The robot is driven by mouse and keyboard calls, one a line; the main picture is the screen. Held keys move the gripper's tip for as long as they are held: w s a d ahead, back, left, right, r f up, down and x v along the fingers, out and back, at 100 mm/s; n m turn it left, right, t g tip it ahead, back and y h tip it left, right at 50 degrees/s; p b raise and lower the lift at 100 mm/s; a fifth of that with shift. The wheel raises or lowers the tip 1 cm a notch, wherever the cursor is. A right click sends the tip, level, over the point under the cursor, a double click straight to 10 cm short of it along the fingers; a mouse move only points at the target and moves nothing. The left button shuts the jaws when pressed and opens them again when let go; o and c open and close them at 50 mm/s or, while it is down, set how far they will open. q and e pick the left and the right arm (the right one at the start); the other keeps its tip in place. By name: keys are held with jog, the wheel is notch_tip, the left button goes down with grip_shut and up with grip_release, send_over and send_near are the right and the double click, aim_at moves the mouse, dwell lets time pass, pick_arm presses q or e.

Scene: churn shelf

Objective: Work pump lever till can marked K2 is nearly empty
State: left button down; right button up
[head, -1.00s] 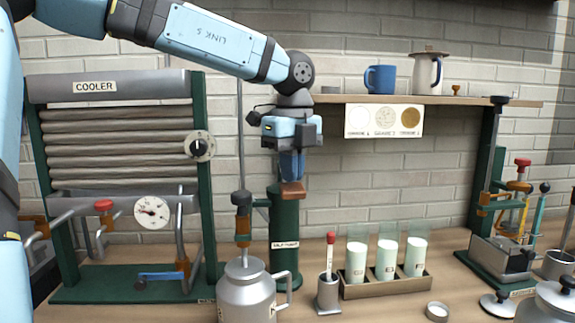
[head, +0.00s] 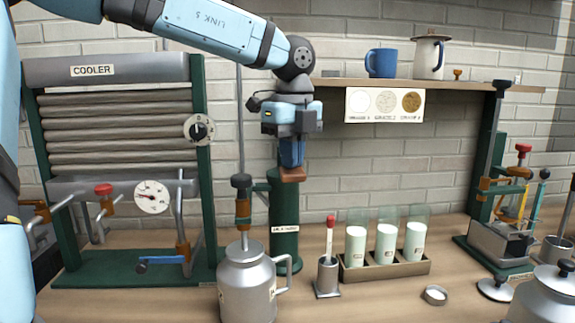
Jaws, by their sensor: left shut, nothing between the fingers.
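A green pump column (head: 284,218) with a small label stands behind a metal can. My left gripper (head: 291,172) is shut and points down at the top of the column, over a brown-orange piece; I cannot tell whether they touch. The pump lever is not clearly visible; the gripper may hide part of it. The grey metal can (head: 247,285) with a side handle stands in front, under a thin upright rod and a dark fitting (head: 241,182). Its marking is not readable, and its contents are hidden. My right gripper is not in view.
A cooler (head: 118,120) with a dial and blue-handled valve stands left. A rack (head: 390,267) of filled glasses and a small pot (head: 327,275) stand right of the column. A shelf (head: 450,87) holds a blue mug (head: 381,63). A press (head: 500,225) stands far right.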

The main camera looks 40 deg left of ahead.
aim_at(292, 174)
pick_arm(q)
jog(key=shift+f+b, duration=0.45)
jog(key=shift+f, duration=0.35)
jog(key=shift+f+b, duration=0.7)
jog(key=shift+f, duration=0.25)
jog(key=shift+f+b, duration=0.6)
jog(key=shift+f, duration=0.25)
notch_tip(292, 174, up, 3)
jog(key=shift+f+p, duration=0.2)
jog(key=shift+p, duration=0.65)
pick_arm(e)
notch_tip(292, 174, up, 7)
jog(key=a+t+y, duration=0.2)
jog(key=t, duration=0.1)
pick_arm(q)
notch_tip(292, 174, up, 4)
jog(key=p, duration=0.3)
jog(key=shift+r, duration=0.15)
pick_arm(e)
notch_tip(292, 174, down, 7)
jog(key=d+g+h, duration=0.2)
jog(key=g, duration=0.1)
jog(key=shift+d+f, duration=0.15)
